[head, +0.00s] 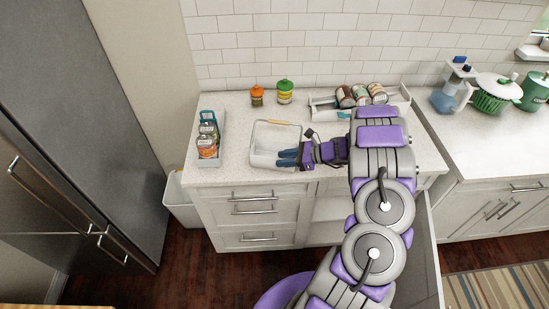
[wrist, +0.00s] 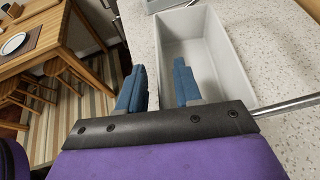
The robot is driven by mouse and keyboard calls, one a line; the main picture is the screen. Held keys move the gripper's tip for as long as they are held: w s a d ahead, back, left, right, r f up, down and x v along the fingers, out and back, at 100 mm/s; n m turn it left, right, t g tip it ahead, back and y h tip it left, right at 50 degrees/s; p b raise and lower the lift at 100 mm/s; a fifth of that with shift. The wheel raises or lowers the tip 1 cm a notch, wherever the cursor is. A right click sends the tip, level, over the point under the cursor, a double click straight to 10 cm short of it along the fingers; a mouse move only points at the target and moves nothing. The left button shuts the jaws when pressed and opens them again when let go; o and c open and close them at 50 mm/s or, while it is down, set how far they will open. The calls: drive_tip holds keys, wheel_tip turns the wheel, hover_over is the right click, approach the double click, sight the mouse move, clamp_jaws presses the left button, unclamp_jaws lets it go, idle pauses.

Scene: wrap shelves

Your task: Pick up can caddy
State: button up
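A white, empty, open-topped caddy (head: 262,158) with a thin wire handle and a wooden grip stands on the counter in the head view. In the wrist view, the same pale box (wrist: 205,25) shows with a bare inside. My gripper (head: 282,157) is at its front right part. In the wrist view, the blue fingers of my gripper (wrist: 158,68) are apart, one on each side of the box's near-left wall. Whether either finger touches the wall is unclear. A grey rod (wrist: 290,105), perhaps the handle, passes beside the gripper.
A narrow holder (head: 220,128) with cans stands to the left. Another tray (head: 322,108) with several cans lies behind my arm at the right. An orange-capped jar (head: 256,96) and a green-capped jar (head: 285,92) stand near the wall. The counter between them is clear.

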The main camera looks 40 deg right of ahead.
drive_tip(key=shift+x, duration=0.85)
clamp_jaws()
